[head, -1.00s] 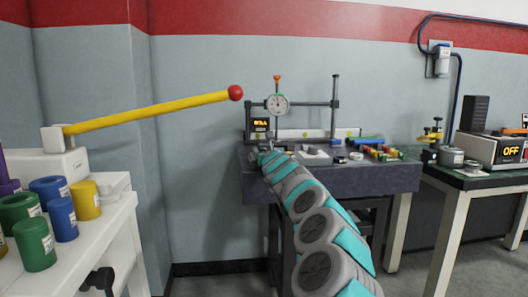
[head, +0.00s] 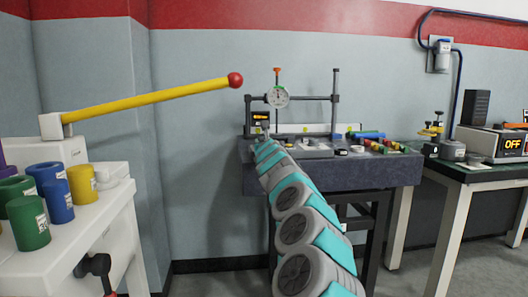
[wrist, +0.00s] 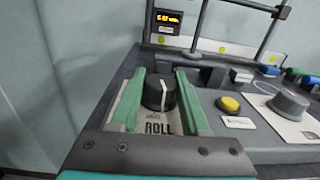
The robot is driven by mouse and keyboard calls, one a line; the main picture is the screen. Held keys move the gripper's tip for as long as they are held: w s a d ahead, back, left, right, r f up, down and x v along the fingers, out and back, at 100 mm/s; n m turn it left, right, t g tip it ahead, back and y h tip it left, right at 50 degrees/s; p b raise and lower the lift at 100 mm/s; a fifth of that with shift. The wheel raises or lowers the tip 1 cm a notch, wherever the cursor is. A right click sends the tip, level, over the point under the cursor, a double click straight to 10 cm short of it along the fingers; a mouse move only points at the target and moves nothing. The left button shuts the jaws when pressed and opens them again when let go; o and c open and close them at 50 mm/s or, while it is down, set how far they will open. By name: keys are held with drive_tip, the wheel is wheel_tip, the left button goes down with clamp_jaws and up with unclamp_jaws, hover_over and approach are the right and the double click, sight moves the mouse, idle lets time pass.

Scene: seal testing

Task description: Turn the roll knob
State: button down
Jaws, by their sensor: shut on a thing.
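The roll knob (wrist: 160,92) is a round black knob with a white pointer line, above a label reading ROLL, in the wrist view. The line points roughly away from me, toward the back of the bench. My gripper (wrist: 160,74) has its two green fingers on either side of the knob, shut on it. In the head view my arm reaches to the left end of the dark bench (head: 330,176), and its own links hide the knob there.
A lit display (wrist: 168,20) stands behind the knob. A yellow button (wrist: 230,104) and a grey knob (wrist: 288,104) are to its right. A dial gauge (head: 277,97) hangs above the bench. A yellow lever (head: 150,101) with a red ball extends from the left.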

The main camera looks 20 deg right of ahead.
drive_tip(key=m+h+b, duration=0.1)
drive_tip(key=g+h+b, duration=0.1)
drive_tip(key=shift+f+m+h, duration=0.3)
drive_tip(key=shift+f+m, duration=0.1)
drive_tip(key=shift+r+m+g+h+b, duration=0.3)
drive_tip(key=shift+m+g+h, duration=0.45)
drive_tip(key=shift+h, duration=0.35)
drive_tip(key=shift+d, duration=0.1)
drive_tip(key=shift+c, duration=1.9)
unclamp_jaws()
drive_tip(key=shift+s, duration=0.1)
drive_tip(key=shift+s+a, duration=0.1)
drive_tip(key=shift+a, duration=0.1)
